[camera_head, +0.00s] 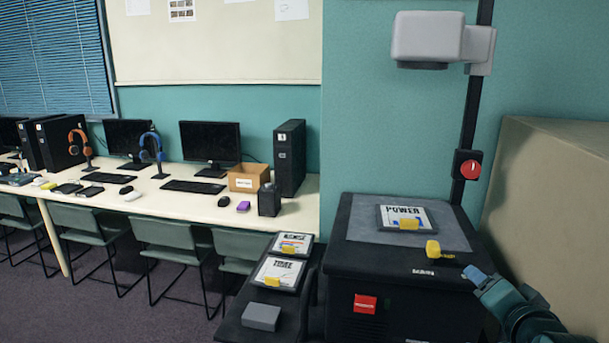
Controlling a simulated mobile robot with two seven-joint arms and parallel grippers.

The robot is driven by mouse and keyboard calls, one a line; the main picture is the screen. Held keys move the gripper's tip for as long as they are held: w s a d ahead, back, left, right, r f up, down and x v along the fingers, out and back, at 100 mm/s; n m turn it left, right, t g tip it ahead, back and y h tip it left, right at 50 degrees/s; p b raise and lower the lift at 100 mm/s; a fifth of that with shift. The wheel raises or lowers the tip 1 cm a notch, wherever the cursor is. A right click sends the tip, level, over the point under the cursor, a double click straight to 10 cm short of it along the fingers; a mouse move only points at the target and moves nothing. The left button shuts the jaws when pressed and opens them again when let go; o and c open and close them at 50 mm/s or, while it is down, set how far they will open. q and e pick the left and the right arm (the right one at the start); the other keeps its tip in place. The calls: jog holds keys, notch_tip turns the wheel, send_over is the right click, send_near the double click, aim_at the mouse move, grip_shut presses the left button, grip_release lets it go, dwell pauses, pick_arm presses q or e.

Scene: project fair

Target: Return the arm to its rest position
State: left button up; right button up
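My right arm comes in from the lower right, teal and dark. Its gripper (476,277) is at the front right edge of the black cabinet (365,262), apart from the yellow block there as far as I can see. The fingers are too small to tell whether they are open or shut, and nothing is visibly held. My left arm and gripper are not in view.
A framed "POWER" card (390,218) with a yellow piece lies on the cabinet's grey top, near a yellow block (432,249). A projector-like head (427,37) hangs from a black pole. A low black bench (236,323) with framed cards stands left; a beige box (550,215) stands right.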

jog(key=s+a+f+n+g+y, duration=0.1)
jog(key=s+a+f+n+g, duration=0.3)
jog(key=s+f, duration=0.35)
jog(key=s+a+f+n+g+y, duration=0.1)
jog(key=s+a+f+n+g, duration=0.25)
jog(key=s+f, duration=0.45)
jog(key=s+a+f+n+g, duration=0.35)
jog(key=s+f+n, duration=0.2)
jog(key=s, duration=0.45)
jog(key=w+a+f+t+y, duration=0.3)
jog(key=w+a+f+t, duration=0.2)
jog(key=a+f+t, duration=0.1)
notch_tip(320, 180, down, 3)
jog(key=shift+w+r+t, duration=0.1)
jog(key=shift+w+t, duration=0.2)
jog(key=shift+t, duration=0.2)
